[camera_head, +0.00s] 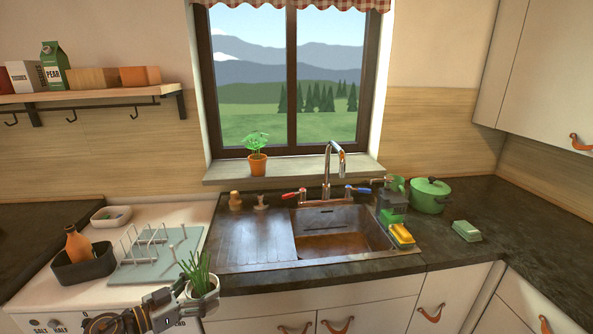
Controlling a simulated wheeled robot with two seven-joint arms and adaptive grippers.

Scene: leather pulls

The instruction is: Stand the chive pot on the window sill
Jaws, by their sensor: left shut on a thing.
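The chive pot (207,297) is a white pot with long thin green leaves, at the bottom of the view left of centre. My left gripper (181,292) is shut on its left side. The pot is upright or nearly so, in front of the white cabinet top and the counter's front edge. Its lower part is partly hidden by my gripper. The window sill (320,170) is a pale ledge under the window, behind the sink. My right gripper is not in view.
A terracotta pot with a leafy herb (257,164) stands on the sill's left part; the sill right of it is free, behind the tall tap (327,175). A drying rack (155,262) stands left of the sink (340,240). A green pot (428,196) stands right.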

